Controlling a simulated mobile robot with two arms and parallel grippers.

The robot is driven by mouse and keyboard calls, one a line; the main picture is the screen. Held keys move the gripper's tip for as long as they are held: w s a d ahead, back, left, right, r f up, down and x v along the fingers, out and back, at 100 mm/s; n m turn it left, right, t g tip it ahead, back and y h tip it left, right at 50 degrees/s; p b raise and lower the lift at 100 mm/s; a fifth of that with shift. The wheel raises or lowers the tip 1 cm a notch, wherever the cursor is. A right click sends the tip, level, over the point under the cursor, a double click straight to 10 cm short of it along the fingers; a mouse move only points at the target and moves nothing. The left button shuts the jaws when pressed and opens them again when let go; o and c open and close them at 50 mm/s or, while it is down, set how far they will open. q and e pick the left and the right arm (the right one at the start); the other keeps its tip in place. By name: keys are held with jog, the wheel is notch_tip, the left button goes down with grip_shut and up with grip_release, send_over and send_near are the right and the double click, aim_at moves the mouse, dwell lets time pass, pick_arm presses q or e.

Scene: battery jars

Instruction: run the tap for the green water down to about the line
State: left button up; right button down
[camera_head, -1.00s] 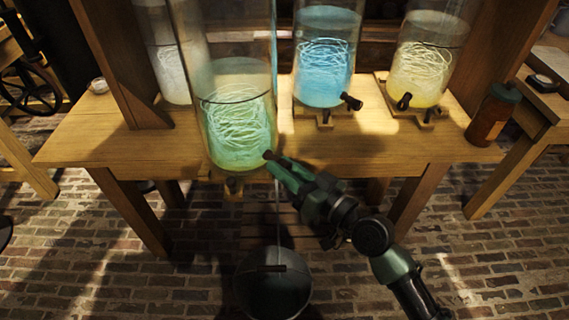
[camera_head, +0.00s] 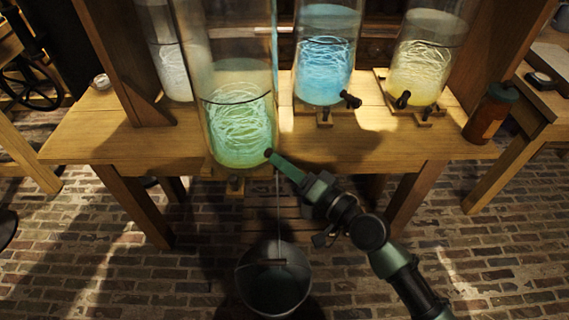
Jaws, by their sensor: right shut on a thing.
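The tall glass jar of green water (camera_head: 236,140) stands at the front of the wooden table. Tangled pale strands hang in the green. A thin stream (camera_head: 278,210) falls from there into a dark bucket (camera_head: 243,282) on the floor. My left gripper is not in view.
A blue jar (camera_head: 325,75) and a yellow jar (camera_head: 418,70), each with a black tap, stand farther right on the table (camera_head: 110,147). A pale jar is behind left. A brown bottle (camera_head: 490,115) stands at the right end. Brick floor lies open around the bucket.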

dwell(0.4)
jog(key=c, duration=1.1)
grip_release()
jog(key=shift+s+d+f, duration=0.1)
jog(key=shift+s+d, duration=0.15)
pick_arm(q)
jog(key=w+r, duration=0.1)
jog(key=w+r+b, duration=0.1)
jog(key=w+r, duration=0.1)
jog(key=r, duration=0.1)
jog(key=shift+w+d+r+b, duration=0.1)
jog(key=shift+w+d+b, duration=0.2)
pick_arm(e)
jog(key=v, duration=0.7)
